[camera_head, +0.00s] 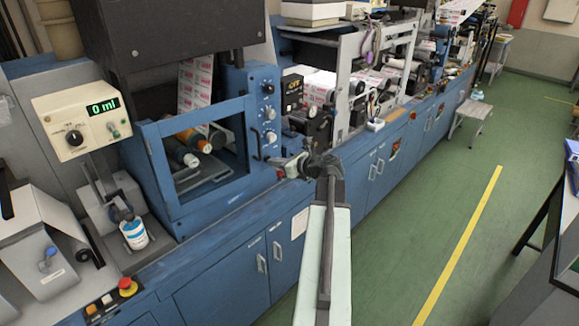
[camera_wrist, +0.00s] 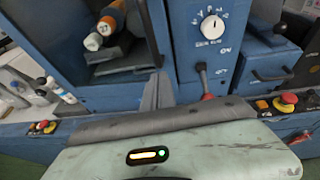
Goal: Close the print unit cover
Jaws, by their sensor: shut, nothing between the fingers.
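The blue print unit (camera_head: 222,192) stands left of centre in the head view, with a square framed window. Orange and white rollers (camera_head: 190,140) show through the window. A dark panel (camera_head: 165,35) stands above it; I cannot tell whether this panel or the blue frame is the cover. My gripper (camera_head: 288,168) is shut and empty, at the right of the print unit in front of the machine. In the wrist view, my gripper's grey fingers (camera_wrist: 158,92) point at the blue front below the rollers (camera_wrist: 105,28). I cannot tell whether they touch it.
A dial (camera_wrist: 212,27) and a red-tipped lever (camera_wrist: 204,82) are close by in the wrist view. Red buttons (camera_wrist: 288,98) sit on the ledge. A white control box (camera_head: 78,112) stands at left.

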